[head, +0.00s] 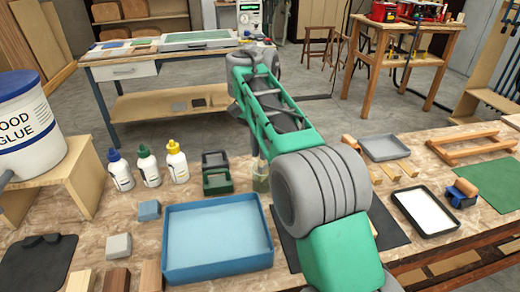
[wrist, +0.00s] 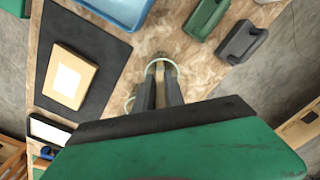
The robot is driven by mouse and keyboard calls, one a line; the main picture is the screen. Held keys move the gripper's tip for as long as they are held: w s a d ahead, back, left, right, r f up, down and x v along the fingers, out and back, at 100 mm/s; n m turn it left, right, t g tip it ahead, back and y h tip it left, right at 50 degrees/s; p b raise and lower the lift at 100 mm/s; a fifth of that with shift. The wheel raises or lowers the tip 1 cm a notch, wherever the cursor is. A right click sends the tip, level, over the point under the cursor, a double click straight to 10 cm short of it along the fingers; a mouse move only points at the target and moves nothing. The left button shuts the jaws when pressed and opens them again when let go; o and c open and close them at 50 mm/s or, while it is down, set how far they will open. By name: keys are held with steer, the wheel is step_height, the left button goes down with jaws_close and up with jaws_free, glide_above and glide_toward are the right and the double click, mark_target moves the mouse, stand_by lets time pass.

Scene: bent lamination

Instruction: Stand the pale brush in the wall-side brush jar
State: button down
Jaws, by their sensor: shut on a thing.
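My gripper (wrist: 160,82) points down in the wrist view, its two dark fingers shut on the pale brush (wrist: 160,88), a narrow pale strip between them. A round glass jar with a pale rim (wrist: 174,65) lies at the fingertips in that view. I cannot tell whether the brush end is inside it or above it. A second jar (wrist: 129,103) shows partly, just left of the fingers. In the head view one greenish glass jar (head: 261,182) stands below the far end of my arm, partly hidden by the arm. The brush is not clear there.
A blue tray (head: 218,272) lies left of the jar. A green holder (head: 217,183) and a grey one (head: 214,159) stand just left of it. Several glue bottles (head: 149,170) stand farther left. A dark mat (wrist: 62,30) with a wooden block (wrist: 70,76) lies near the jars.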

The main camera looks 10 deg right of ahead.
steer(key=c, duration=1.3)
jaws_free()
steer(key=shift+r, duration=0.1)
step_height(320, 180, up, 8)
steer(key=p, duration=0.6)
steer(key=shift+f+p, duration=0.2)
steer(key=shift+p, duration=0.2)
steer(key=s+d+n+t+h+p, duration=0.1)
steer(key=s+d+n, duration=0.3)
steer(key=s, duration=0.6)
steer(key=s+a+f+n, duration=0.1)
steer(key=s+f, duration=0.2)
steer(key=s, duration=0.1)
steer(key=s+f+n+t, duration=0.1)
steer(key=s+f+n, duration=0.1)
steer(key=s+f, duration=0.1)
steer(key=s+a+f+n+t+y+p, duration=0.1)
steer(key=s+f+n, duration=0.1)
steer(key=s, duration=0.4)
steer(key=shift+s+a+f, duration=0.1)
steer(key=shift+a+f, duration=0.25)
steer(key=shift+f, duration=0.45)
